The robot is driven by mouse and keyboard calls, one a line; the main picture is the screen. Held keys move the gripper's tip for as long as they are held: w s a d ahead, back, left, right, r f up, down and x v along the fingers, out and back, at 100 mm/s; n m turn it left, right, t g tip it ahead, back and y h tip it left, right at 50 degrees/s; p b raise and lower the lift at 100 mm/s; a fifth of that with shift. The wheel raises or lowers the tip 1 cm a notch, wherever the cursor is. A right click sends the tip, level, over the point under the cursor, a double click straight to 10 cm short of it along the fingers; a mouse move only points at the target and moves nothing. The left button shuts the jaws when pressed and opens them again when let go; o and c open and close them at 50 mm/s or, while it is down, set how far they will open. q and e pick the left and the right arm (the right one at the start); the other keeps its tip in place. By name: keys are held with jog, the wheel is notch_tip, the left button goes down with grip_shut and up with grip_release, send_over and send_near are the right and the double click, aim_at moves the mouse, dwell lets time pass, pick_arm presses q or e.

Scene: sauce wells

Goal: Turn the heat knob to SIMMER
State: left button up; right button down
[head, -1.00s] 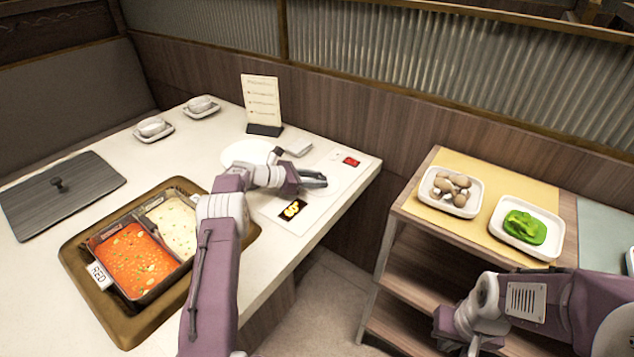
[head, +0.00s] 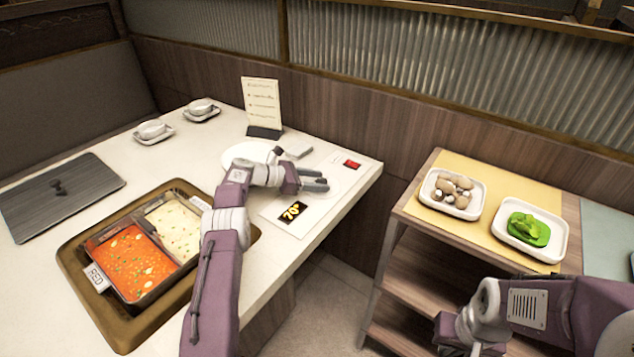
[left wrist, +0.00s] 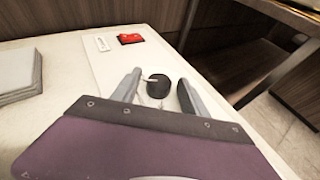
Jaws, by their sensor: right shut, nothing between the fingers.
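The heat knob is a dark round knob (left wrist: 158,87) with a pale pointer mark, on the light control panel (head: 283,225) at the table's right end. In the head view my left gripper (head: 316,181) hides it. In the left wrist view the knob stands between my two left fingers, with a visible gap on each side. The left gripper is open around it. The panel's black display (head: 293,212) shows yellow digits that look like 70. I cannot read a SIMMER mark. My right gripper (head: 470,340) is low at the bottom edge, partly cut off, shut and empty.
A red switch (head: 352,164) sits behind my left gripper. The two-part pot (head: 133,299) of red and pale broth is at left, near the lid (head: 95,185). A menu card (head: 262,105) stands behind. The cart (head: 408,205) at right holds trays of mushrooms and greens.

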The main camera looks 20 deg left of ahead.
aim_at(318, 181)
pick_arm(q)
jog(key=shift+r, duration=0.5)
notch_tip(318, 181, up, 3)
jog(key=shift+r+p, duration=0.2)
jog(key=shift+p, duration=0.55)
jog(key=s+d+r, duration=0.2)
jog(key=d+r, duration=0.4)
jog(key=d, duration=0.5)
jog(key=shift+s+d+r+p, duration=0.2)
jog(key=shift+s+r+p, duration=0.15)
jog(key=shift+p, duration=0.1)
jog(key=shift+f, duration=0.1)
